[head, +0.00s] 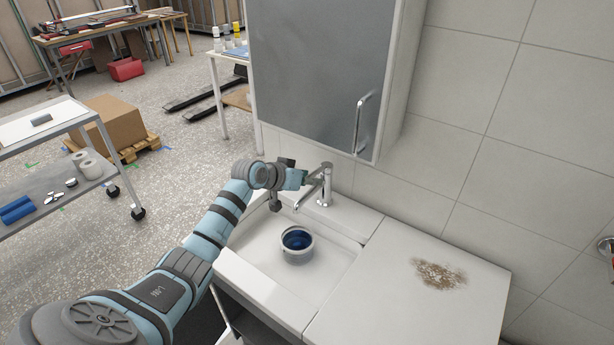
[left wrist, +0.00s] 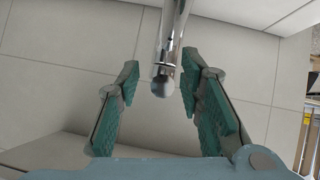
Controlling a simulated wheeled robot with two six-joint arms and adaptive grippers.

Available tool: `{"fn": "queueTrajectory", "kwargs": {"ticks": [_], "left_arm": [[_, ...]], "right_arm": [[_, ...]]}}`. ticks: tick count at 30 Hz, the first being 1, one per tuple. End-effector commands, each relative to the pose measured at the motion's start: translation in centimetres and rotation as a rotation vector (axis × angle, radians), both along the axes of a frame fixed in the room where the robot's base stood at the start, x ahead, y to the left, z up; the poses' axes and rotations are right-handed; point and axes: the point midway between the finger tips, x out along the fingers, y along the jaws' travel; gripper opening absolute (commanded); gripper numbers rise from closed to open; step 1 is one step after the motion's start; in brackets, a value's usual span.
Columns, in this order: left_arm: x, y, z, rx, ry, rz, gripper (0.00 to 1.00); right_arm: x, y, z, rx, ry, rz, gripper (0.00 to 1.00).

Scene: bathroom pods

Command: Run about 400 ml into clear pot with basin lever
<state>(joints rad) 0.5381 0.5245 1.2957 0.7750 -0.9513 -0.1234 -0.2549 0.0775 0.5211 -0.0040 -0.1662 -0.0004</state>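The clear pot (head: 297,246) stands upright in the white basin (head: 262,262), with a pale rim and a dark blue inside. Whether the blue is water, and how deep, I cannot tell. The chrome tap (head: 325,187) stands at the back of the basin, behind the pot. No stream of water is clearly visible. My left gripper (head: 303,178) is beside the top of the tap. In the left wrist view its teal fingers (left wrist: 160,64) are open on either side of a chrome tap part (left wrist: 170,42), with gaps on both sides. My right gripper is out of view.
A grey-fronted cabinet (head: 308,70) with a bar handle hangs above the basin. A white counter (head: 385,290) with a brown stain (head: 438,274) lies to the right. A trolley (head: 60,185) and a cardboard box (head: 112,122) stand on the left. Speckled floor lies open between.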

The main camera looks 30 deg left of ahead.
Motion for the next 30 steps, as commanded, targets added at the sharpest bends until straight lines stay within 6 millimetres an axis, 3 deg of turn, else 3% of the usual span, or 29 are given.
{"fn": "queueTrajectory", "kwargs": {"ticks": [7,18,30], "left_arm": [[-1.5,0.5,1.1,0.006,-0.002,0.001,0.34],[-8.8,1.5,6.4,0.009,0.002,0.000,0.34],[-9.6,1.4,7.0,0.001,0.002,-0.001,0.34]], "right_arm": [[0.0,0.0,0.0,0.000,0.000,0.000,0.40],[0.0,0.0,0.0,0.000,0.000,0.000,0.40],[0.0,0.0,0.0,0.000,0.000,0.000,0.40]]}}
